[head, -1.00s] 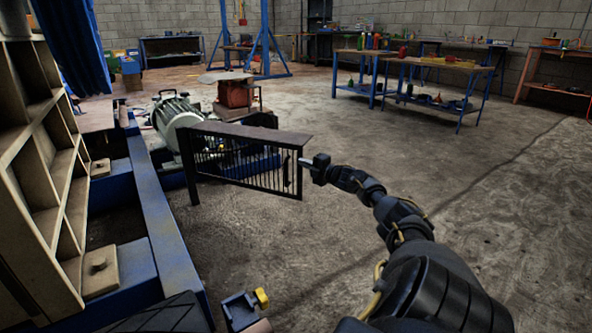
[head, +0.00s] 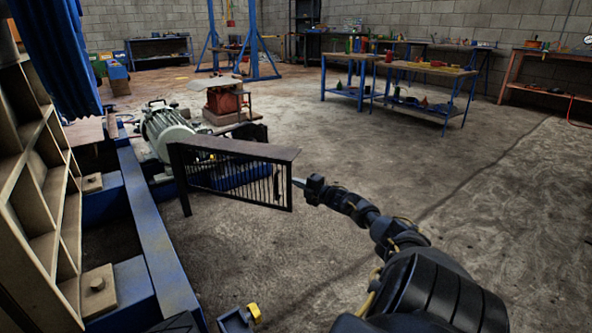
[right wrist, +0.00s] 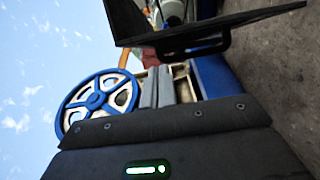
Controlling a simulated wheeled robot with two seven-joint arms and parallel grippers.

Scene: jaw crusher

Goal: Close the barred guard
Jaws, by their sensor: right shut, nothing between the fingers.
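The barred guard (head: 237,178) is a dark frame with a solid top plate and thin vertical bars. In the head view it juts out to the right from a dark post beside the grey motor, standing away from the blue machine frame. My right gripper (head: 299,183) is shut and empty, its tip at the guard's free right end; whether it touches cannot be told. In the right wrist view the gripper's closed fingers (right wrist: 160,87) point up toward the guard's dark plate (right wrist: 200,25) and a dark handle-like loop (right wrist: 195,48). My left gripper is not in view.
The blue machine frame (head: 160,245) and a ribbed beige casting (head: 45,180) fill the left side. A grey motor (head: 165,130) stands behind the guard. A blue spoked wheel (right wrist: 98,102) shows in the wrist view. Blue-legged workbenches (head: 425,72) stand far back; the floor at right is clear.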

